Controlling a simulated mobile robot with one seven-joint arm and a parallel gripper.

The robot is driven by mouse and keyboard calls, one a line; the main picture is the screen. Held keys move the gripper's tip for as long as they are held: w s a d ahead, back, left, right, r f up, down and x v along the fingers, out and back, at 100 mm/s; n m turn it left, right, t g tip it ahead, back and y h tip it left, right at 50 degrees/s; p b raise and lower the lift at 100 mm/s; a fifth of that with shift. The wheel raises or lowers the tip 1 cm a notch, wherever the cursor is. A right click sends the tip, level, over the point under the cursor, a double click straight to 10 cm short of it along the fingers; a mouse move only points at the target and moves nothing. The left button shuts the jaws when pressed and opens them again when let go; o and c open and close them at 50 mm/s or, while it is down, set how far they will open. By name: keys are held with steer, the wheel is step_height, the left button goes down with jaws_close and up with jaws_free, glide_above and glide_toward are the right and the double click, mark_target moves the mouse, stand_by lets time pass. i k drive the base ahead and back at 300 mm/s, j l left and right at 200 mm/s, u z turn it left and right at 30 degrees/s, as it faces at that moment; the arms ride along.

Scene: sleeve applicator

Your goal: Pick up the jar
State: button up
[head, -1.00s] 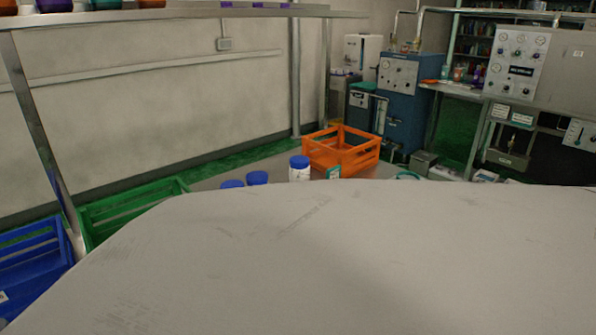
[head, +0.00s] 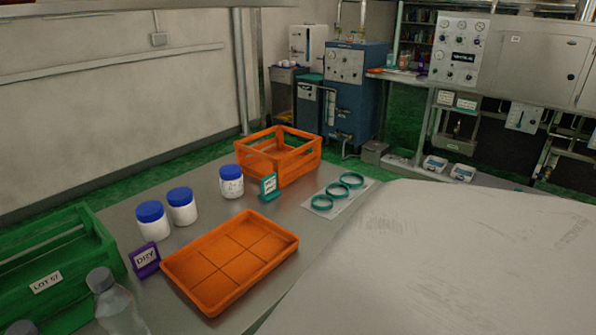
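Three white jars with blue lids stand upright on the grey table (head: 275,212). The first jar (head: 152,223) is at the left, the second jar (head: 183,210) is close beside it, and the third jar (head: 231,184) stands apart to the right with dark specks on its side. The third jar is near an orange crate (head: 290,168). My gripper is outside the head view. A large pale shape at the lower right, likely part of my arm, hides the right side of the table.
An orange divided tray (head: 230,262) lies empty in front of the jars. A purple "DRY" sign (head: 145,260), a teal sign (head: 268,187), and teal rings (head: 338,190) on a pale sheet stand around. A green crate (head: 60,265) and a clear bottle (head: 118,305) are at left.

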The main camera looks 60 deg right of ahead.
mark_target(231, 180)
steer(key=z, duration=1.3)
steer(key=k+l+u, duration=0.1)
steer(key=l+u, duration=0.15)
steer(key=l, duration=0.95)
steer(key=i+j, duration=0.25)
steer(key=i, duration=0.2)
steer(key=i+j, duration=0.3)
steer(key=i, duration=0.15)
